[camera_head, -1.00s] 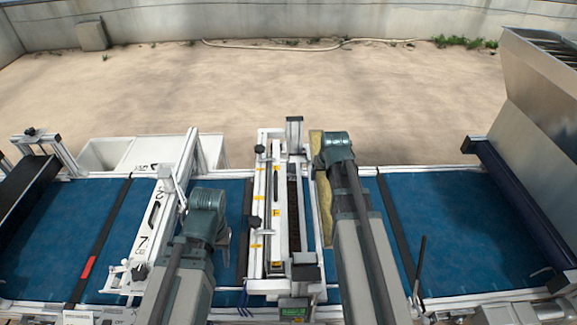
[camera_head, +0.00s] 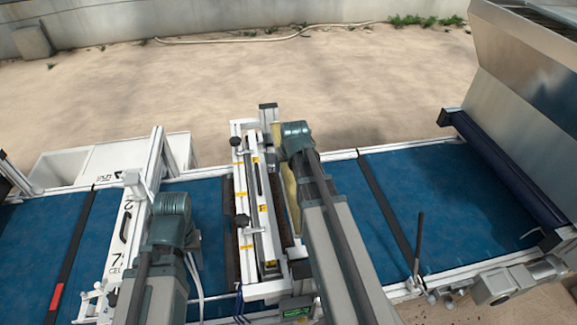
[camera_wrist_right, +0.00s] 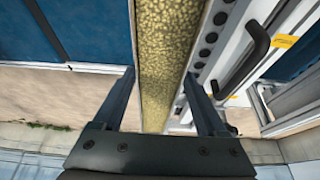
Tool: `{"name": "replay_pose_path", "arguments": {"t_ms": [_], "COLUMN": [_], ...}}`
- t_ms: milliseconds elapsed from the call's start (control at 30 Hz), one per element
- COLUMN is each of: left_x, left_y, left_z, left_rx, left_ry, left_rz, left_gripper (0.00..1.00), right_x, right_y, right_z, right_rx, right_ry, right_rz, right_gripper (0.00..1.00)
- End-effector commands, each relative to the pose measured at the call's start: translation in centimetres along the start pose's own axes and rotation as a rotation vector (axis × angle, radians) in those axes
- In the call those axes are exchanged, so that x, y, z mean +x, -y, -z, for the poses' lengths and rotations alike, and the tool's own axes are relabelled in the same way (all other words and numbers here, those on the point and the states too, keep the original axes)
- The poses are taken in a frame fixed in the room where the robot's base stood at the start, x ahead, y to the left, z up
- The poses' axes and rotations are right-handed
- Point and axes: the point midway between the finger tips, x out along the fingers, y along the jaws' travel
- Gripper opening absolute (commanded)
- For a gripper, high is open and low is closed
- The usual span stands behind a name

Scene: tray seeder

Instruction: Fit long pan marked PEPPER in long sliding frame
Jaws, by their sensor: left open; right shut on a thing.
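The long pan (camera_head: 289,190) is a narrow trough full of yellow seed-like grains; it also shows in the right wrist view (camera_wrist_right: 165,50). No PEPPER marking is readable. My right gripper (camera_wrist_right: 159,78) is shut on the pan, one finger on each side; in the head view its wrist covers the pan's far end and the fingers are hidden. The long sliding frame (camera_head: 250,200) is a white bar assembly with black knobs and yellow labels, just left of the pan. The pan runs alongside it. My left gripper (camera_head: 190,238) is open, left of the frame, fingers mostly hidden.
Blue conveyor belt (camera_head: 420,200) runs beneath everything. A white bar with a black handle (camera_head: 122,228) stands at the left. White bins (camera_head: 110,158) lie beyond the belt. A metal hopper (camera_head: 530,85) rises at the right. A thin upright rod (camera_head: 418,240) stands nearer.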

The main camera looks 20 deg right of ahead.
Motion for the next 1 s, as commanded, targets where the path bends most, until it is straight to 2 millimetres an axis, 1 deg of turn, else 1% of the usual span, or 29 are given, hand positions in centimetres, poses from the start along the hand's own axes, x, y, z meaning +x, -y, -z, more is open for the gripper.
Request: {"name": "replay_pose_path", "arguments": {"t_ms": [33,767,1000], "left_x": [0.8,7.5,9.6], "left_y": [-0.1,-0.7,-0.8], "left_z": [0.1,0.5,0.6], "left_rx": [0.000,0.012,0.014], "left_ry": [0.000,-0.001,-0.001], "left_rz": [0.000,0.003,0.003], "left_gripper": [0.50,0.50,0.50], "right_x": [0.7,7.0,8.9], "right_y": [0.1,0.9,0.8], "right_z": [-0.3,-2.9,-3.7], "right_rx": [0.000,0.001,0.001], "right_ry": [-0.001,-0.001,-0.001], "right_rz": [0.000,0.000,0.000], "right_gripper": [0.19,0.19,0.19]}}
